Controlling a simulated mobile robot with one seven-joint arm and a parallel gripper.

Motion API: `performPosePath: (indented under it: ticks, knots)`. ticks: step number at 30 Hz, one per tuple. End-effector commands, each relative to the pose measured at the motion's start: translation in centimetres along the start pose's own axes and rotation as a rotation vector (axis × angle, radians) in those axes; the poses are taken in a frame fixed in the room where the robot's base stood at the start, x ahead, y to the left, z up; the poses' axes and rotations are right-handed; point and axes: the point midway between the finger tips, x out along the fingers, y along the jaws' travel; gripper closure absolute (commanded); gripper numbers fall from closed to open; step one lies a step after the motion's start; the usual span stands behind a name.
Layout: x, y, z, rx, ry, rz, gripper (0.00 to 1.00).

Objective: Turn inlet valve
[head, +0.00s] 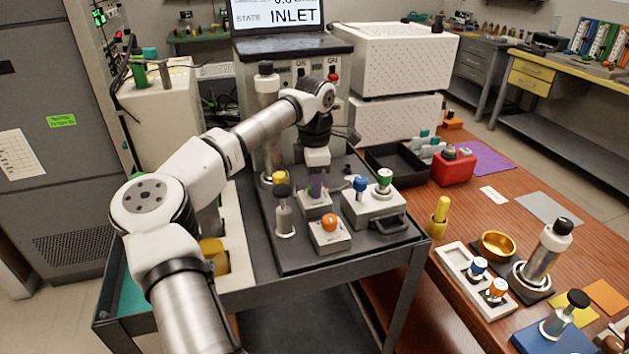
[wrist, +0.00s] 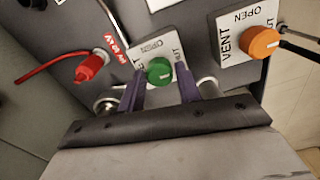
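The inlet valve's green knob (wrist: 159,71) sits on a pale plate (wrist: 148,47) in the wrist view. The plate reads OPEN, and its other lettering is partly covered by my fingers. My gripper (wrist: 161,72) is open, with one purple finger on each side of the knob. A small gap shows between the knob and each finger; the depth of the fingertips against it is hard to tell. In the head view my gripper (head: 316,186) points down over the valve block (head: 315,205), and the green knob is hidden there.
The orange VENT knob (wrist: 260,43) stands to the right in the wrist view; it also shows in the head view (head: 330,222). A red connector (wrist: 90,67) with a hose lies left. A block with blue and green knobs (head: 375,208) stands close by. The screen (head: 280,14) reads STATE INLET.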

Motion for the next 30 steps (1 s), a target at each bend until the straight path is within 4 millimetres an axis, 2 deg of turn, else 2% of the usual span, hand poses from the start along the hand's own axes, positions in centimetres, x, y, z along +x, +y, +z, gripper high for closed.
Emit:
performPosePath:
  ticks: [1,6,17,30]
  knots:
    - [-0.02,0.0,0.0,0.0,0.0,0.0,0.73]
    - [-0.03,-0.01,0.01,0.0,0.0,0.0,0.94]
    - [-0.04,-0.01,-0.01,-0.064,0.001,-0.001,0.94]
    - [-0.06,0.01,-0.02,-0.413,0.001,0.0,0.94]
